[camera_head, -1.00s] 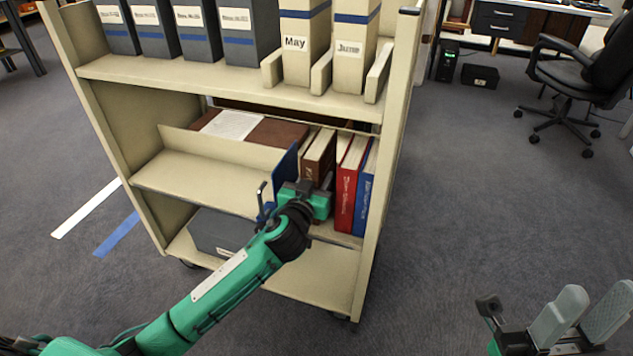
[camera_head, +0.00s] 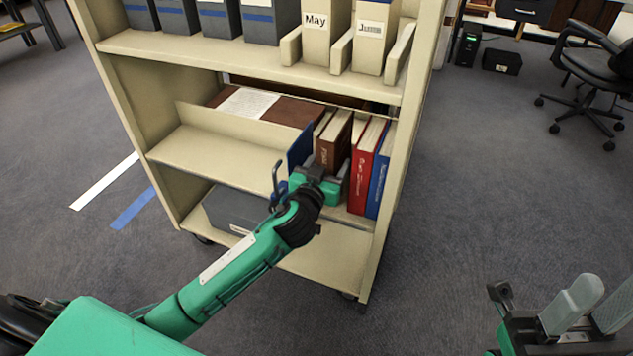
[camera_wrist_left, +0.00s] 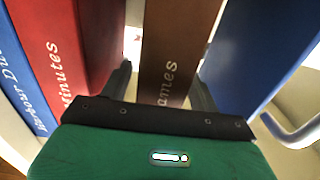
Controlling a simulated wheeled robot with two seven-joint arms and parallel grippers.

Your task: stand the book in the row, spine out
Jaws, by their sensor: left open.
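A brown book (camera_head: 334,148) stands upright on the cart's middle shelf, its lettered spine facing out. Beside it on the right stand a red book (camera_head: 364,167) and a blue book (camera_head: 380,178). A blue bookend or panel (camera_head: 299,148) stands on its left. My left gripper (camera_head: 329,178) is at the brown book's lower front. In the left wrist view the brown book (camera_wrist_left: 175,55) lies between its open fingers, with the red book (camera_wrist_left: 75,45) on one side and the blue panel (camera_wrist_left: 262,45) on the other. My right gripper (camera_head: 590,312) is open and empty, low at the right.
A cream cart shelf (camera_head: 215,152) has bare room left of the books. A brown box with a paper (camera_head: 248,102) lies behind it. Grey boxes and the May file (camera_head: 316,40) fill the upper shelf. A grey box (camera_head: 232,210) is below. An office chair (camera_head: 590,70) stands right.

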